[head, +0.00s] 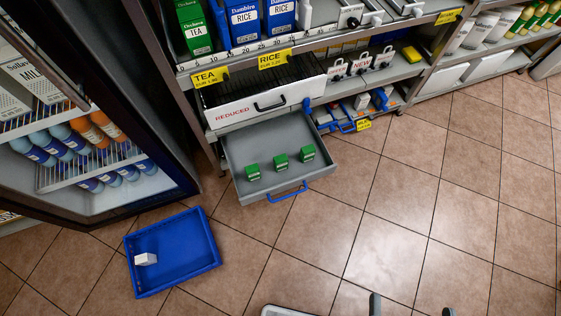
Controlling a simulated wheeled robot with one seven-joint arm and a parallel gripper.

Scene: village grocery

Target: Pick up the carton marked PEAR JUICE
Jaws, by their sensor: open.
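No label reading PEAR JUICE can be made out in the head view. A small white box (146,259) lies in a blue tray (207,261) on the floor at the lower left; its marking is too small to read. White cartons (40,78) with large lettering, partly cut off and seeming to read MILK, stand in the fridge at the upper left. My gripper (411,308) shows only as two dark fingertips at the bottom edge, set apart and open, with nothing seen between them. It is well to the right of the tray.
A grey drawer (232,156) with three green boxes (280,161) is pulled out below a drawer marked REDUCED (262,104). The fridge door (147,165) stands at the left. Shelves (330,40) line the back. The tiled floor (420,210) is clear at centre and right.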

